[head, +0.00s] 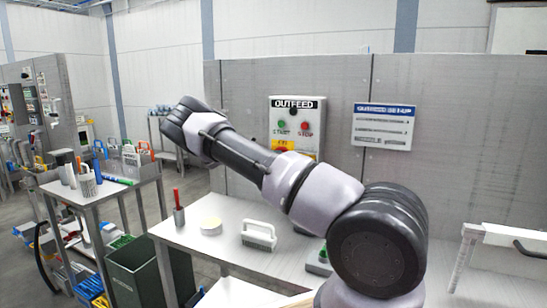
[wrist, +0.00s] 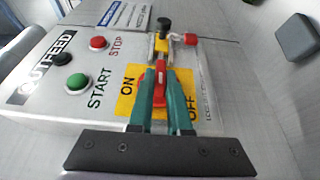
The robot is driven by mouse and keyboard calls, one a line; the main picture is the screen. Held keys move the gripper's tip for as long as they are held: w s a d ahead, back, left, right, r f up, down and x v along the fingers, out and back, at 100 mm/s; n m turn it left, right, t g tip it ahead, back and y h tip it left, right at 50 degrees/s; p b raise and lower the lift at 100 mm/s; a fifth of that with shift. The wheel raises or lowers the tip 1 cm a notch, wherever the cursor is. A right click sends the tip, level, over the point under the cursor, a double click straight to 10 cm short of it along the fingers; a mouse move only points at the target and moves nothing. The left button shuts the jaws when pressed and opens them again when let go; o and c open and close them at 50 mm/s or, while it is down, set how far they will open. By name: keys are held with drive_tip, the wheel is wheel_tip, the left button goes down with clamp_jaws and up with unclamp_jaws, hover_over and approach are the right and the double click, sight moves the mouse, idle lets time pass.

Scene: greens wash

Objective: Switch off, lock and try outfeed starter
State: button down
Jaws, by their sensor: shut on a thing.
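The outfeed starter, a grey box (head: 312,108) with an OUTFEED label, is on the grey panel in the head view. The wrist view shows its box face (wrist: 75,105), green START button (wrist: 76,81), red STOP button (wrist: 98,43) and yellow ON/OFF plate (wrist: 126,102). My gripper (wrist: 158,75) has its green fingers shut around the red switch handle (wrist: 159,92), which lies between the ON and OFF words. A yellow and black piece (wrist: 162,28) and a small red piece (wrist: 188,39) are just beyond the fingertips. The head view hides my gripper behind my arm.
A blue-headed notice (head: 383,126) is right of the starter. A cart (head: 75,194) is at left.

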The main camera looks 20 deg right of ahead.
drive_tip(key=c, duration=0.9)
unclamp_jaws()
drive_tip(key=shift+o, duration=0.2)
drive_tip(key=v, duration=1)
drive_tip(key=shift+a, duration=0.4)
drive_tip(key=shift+w, duration=0.15)
